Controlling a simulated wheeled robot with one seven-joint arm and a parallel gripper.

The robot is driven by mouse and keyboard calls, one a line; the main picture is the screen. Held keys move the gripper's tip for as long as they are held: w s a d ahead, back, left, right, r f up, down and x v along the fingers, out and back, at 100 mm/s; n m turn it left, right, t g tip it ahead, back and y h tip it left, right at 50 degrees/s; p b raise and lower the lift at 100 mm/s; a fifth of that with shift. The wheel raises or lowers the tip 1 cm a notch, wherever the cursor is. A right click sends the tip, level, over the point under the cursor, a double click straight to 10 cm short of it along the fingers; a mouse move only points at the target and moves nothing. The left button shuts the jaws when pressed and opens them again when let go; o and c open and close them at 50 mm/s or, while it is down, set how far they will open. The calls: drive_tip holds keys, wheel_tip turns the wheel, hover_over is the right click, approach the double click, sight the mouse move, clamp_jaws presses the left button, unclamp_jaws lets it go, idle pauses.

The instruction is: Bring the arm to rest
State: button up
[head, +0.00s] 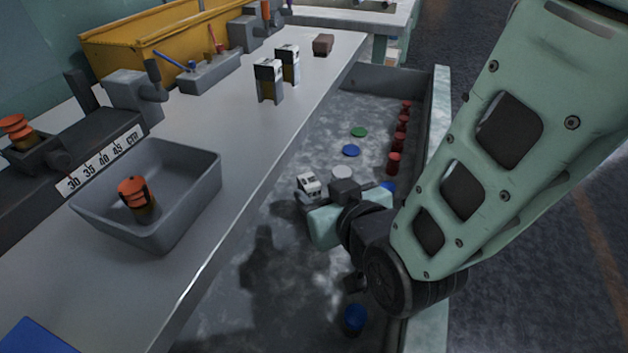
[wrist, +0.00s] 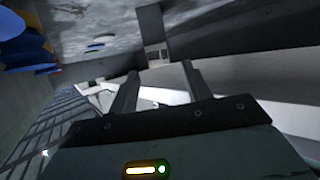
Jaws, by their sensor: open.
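My gripper (head: 312,188) hangs at the end of my pale green arm, over the grey trough right of the long workbench. In the wrist view my gripper (wrist: 158,82) shows two dark fingers standing apart, with nothing visible between them. In the head view the fingers are small and partly hidden by the gripper body, and a white and black piece shows close by them; I cannot tell whether it touches anything.
On the workbench (head: 245,140) stand a grey bin (head: 190,205) holding an orange-topped piece (head: 135,190), and two black and white blocks (head: 268,80). The trough (head: 310,150) has red pieces (head: 393,163) along its right side and blue and green discs (head: 359,132) on its floor.

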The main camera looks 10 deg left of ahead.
drive_tip(key=shift+v, duration=1)
